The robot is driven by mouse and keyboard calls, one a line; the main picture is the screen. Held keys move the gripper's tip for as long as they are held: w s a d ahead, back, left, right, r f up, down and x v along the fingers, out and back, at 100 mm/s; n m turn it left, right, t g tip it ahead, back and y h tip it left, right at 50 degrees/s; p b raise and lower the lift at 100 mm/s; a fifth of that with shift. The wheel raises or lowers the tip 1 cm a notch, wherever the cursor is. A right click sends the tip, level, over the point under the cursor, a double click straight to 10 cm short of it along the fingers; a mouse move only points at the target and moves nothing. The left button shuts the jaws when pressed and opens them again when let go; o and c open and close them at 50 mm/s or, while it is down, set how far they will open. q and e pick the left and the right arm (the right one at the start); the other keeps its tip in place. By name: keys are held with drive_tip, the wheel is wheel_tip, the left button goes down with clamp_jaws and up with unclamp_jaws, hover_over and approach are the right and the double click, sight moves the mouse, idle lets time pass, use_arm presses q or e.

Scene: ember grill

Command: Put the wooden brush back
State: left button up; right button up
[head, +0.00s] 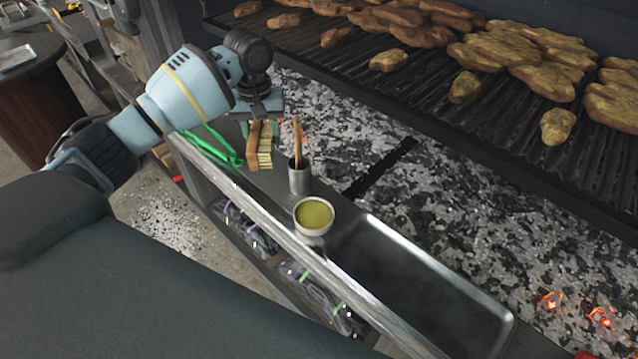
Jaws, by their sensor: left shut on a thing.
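The wooden brush (254,146), with a brown wooden back and pale bristles, is at the left end of the narrow metal ledge (262,185) in front of the grill. My left gripper (262,116) is directly above it and shut on it, holding it from the top. The fingers are partly hidden by the wrist. I cannot tell whether the brush's lower end touches the ledge. My right gripper is not in view.
Green tongs (214,147) lie left of the brush. A metal cup (299,178) with a wooden handle stands close on its right, then a bowl of yellow-green sauce (314,214) and an empty tray (425,285).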

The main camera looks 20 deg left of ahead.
use_arm(q)
wheel_tip(320, 180, down, 5)
drive_tip(key=shift+r, duration=0.1)
wheel_tip(320, 180, down, 5)
drive_tip(key=shift+r+b, duration=0.1)
drive_tip(key=shift+b, duration=0.35)
drive_tip(key=shift+f, duration=0.25)
drive_tip(key=o, duration=1.2)
